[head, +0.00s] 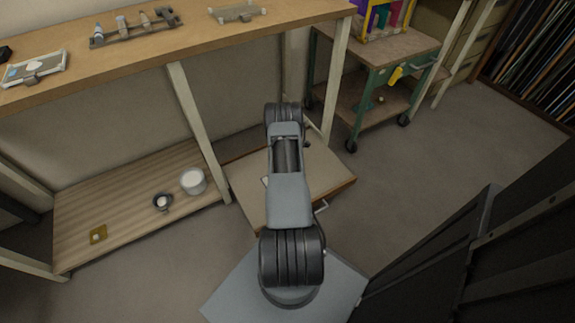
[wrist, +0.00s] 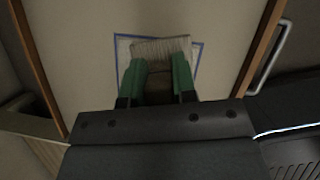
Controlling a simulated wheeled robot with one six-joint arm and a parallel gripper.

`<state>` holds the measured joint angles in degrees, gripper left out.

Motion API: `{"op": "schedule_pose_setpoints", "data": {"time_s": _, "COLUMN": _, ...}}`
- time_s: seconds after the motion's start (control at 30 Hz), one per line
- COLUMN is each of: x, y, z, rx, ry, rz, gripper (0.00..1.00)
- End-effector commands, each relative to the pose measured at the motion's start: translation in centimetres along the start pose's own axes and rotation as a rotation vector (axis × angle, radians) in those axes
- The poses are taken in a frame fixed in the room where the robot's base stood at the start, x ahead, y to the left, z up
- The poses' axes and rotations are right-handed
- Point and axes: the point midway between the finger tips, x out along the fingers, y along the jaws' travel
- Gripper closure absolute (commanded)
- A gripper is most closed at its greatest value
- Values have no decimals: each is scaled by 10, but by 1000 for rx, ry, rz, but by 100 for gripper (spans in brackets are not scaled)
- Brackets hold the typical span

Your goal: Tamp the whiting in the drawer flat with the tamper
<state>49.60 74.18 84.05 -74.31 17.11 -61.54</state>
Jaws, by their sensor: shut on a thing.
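The drawer (head: 335,170) stands low under the bench, its pale inside partly hidden behind my arm in the head view. In the wrist view the drawer's wooden side (wrist: 262,55) and the pale, smooth-looking whiting (wrist: 85,30) show. My gripper (wrist: 158,75), with green fingers, is shut on the tamper (wrist: 160,47), a grey-brown wooden block. The tamper is over a blue-outlined square (wrist: 200,55) in the drawer and looks slightly turned against it. I cannot tell whether it touches the whiting. My gripper is hidden in the head view.
A metal handle (head: 321,206) is on the drawer's front. A slatted low shelf (head: 130,215) to the left holds a white tub (head: 193,181) and a small dark bowl (head: 162,202). Bench legs (head: 197,130) stand near my arm. A green cart (head: 375,75) is behind right; floor to the right is clear.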

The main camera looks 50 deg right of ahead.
Motion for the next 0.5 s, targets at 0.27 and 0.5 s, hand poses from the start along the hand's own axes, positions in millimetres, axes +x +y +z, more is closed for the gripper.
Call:
{"op": "schedule_pose_setpoints", "data": {"time_s": 0.27, "x": 7, "y": 19, "z": -13, "rx": -370, "ry": 14, "rz": 146, "gripper": 94}}
{"op": "schedule_pose_setpoints", "data": {"time_s": 0.5, "x": 8, "y": 24, "z": -20, "rx": -472, "ry": 21, "rz": 186, "gripper": 94}}
